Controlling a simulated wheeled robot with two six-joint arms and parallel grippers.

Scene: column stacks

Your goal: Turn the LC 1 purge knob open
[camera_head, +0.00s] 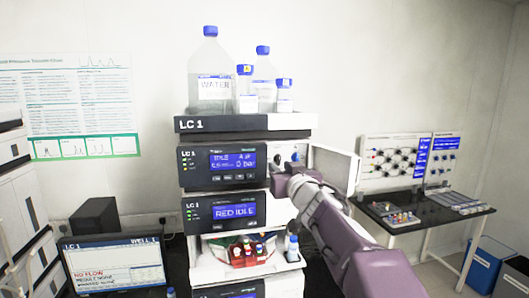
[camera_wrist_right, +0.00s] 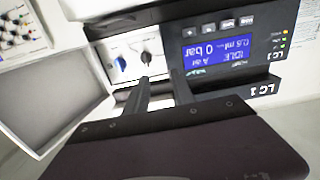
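The LC 1 pump module (camera_head: 222,163) has a lit display and an open white door (camera_head: 334,168) on its right. Beside the display is a white panel with a black knob (camera_wrist_right: 146,57) and a blue knob (camera_wrist_right: 121,64); no readable label tells which is the purge knob. The black knob (camera_head: 277,158) and blue knob (camera_head: 295,157) also show in the head view. My right gripper (camera_wrist_right: 160,77) is open in front of the panel, its fingers apart with nothing seen between them. It appears close to the black knob; I see no clear contact. My left gripper is not in view.
Bottles stand on the top tray (camera_head: 247,123). A monitor (camera_head: 114,264) is at lower left. A side table (camera_head: 425,215) stands right. The open door borders the panel.

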